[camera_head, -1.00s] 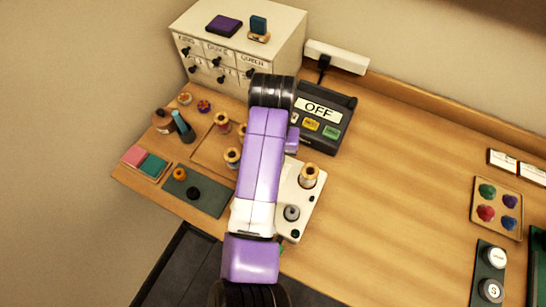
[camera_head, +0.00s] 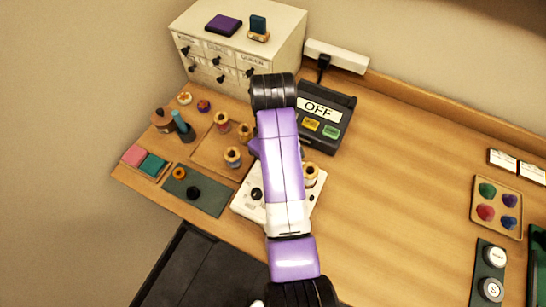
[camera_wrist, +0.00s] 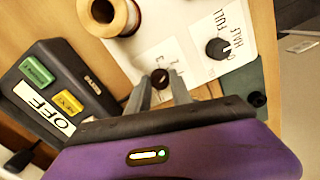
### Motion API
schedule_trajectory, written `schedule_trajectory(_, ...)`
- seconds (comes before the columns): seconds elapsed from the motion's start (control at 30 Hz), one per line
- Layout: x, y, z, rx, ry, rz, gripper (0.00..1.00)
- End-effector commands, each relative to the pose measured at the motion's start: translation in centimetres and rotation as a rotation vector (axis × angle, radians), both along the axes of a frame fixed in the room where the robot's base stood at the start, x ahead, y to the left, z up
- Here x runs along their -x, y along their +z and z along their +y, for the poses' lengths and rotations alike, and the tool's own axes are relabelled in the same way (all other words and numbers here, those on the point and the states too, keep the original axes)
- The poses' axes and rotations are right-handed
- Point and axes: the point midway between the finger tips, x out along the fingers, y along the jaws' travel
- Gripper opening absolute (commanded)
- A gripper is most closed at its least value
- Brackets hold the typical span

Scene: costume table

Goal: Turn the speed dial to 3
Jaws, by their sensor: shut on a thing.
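The machine's white panel (camera_wrist: 190,70) carries two dark dials. A second black dial (camera_wrist: 217,48), beside the words HALF and FULL, stands free to the right in the wrist view. My gripper is shut on the first dial, with a finger on either side. In the head view, the white panel (camera_head: 245,207) shows the second dial (camera_head: 256,194) left of my arm, which hides the gripped dial and my fingers. I cannot tell which number the gripped dial points to.
A thread spool (camera_wrist: 115,15) stands on the panel close to my fingers. The dark box with the OFF sign (camera_head: 319,108) lies behind. A green mat (camera_head: 205,196) and more spools (camera_head: 233,157) are to the left.

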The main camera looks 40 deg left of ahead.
Motion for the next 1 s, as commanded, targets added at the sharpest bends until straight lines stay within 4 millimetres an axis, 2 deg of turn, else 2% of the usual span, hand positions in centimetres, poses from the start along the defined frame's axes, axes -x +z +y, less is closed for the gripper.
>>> schedule_trajectory(0.5,-0.04,0.08,0.07,-0.002,0.460,-0.001,0.00)
schedule_trajectory(0.7,-0.02,0.11,0.10,-0.003,0.583,-0.001,0.00)
schedule_trajectory(1.0,0.03,0.13,0.17,-0.003,0.678,-0.001,0.00)
